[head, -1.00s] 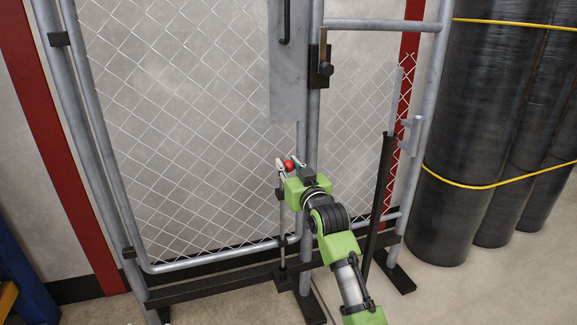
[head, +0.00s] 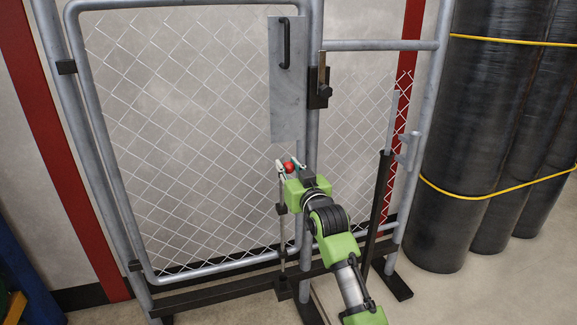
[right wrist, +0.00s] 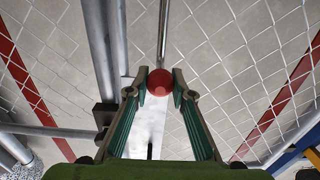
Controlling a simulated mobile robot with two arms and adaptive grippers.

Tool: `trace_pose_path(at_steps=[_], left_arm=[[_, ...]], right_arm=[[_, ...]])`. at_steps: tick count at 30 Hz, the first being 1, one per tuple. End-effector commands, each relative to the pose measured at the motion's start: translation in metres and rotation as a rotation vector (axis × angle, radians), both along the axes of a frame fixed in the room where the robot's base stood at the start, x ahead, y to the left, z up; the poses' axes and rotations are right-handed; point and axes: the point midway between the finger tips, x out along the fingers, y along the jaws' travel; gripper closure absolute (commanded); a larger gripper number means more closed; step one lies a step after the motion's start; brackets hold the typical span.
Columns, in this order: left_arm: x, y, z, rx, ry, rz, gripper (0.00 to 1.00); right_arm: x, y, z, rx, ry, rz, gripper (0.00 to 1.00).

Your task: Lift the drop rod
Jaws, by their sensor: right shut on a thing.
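The drop rod (head: 283,240) is a thin upright metal rod with a red ball knob (head: 289,168) at its top. It stands at the gate's latch side, above a dark floor bracket (head: 284,290). My right gripper (head: 290,167) is shut on the red knob, one finger on each side. In the right wrist view the knob (right wrist: 160,82) sits between the green fingertips, and the rod (right wrist: 163,35) runs away from it. Whether the rod's lower tip is clear of the floor bracket is too small to tell. My left gripper is not in view.
The chain-link gate (head: 180,130) has a grey plate with a black handle (head: 286,45) above my gripper. A dark latch block (head: 319,88) is on the post. Black wrapped rolls (head: 470,130) stand at the right. Bare floor lies in front right.

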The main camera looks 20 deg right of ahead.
Motion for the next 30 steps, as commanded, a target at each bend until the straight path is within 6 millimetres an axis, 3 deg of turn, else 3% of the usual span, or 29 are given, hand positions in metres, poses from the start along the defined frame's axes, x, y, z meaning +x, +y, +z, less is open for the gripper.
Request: trace_pose_path(at_steps=[1, 10, 11, 12, 23, 30], left_arm=[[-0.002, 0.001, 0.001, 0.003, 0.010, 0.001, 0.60], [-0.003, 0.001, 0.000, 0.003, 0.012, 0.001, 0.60], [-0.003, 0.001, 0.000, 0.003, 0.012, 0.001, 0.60], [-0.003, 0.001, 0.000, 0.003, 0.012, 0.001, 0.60], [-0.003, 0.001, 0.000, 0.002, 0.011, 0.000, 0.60], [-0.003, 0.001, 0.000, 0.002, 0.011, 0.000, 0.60]], right_arm=[[0.000, -0.001, 0.008, 0.000, -0.014, -0.001, 1.00], [0.000, -0.001, 0.010, 0.001, -0.018, -0.002, 1.00], [0.000, -0.001, 0.011, 0.001, -0.018, -0.002, 0.70], [0.000, -0.001, 0.010, 0.001, -0.018, -0.002, 0.61], [-0.001, -0.001, 0.005, 0.000, -0.007, -0.001, 0.61], [-0.025, -0.002, 0.004, 0.000, -0.008, -0.001, 0.61]])
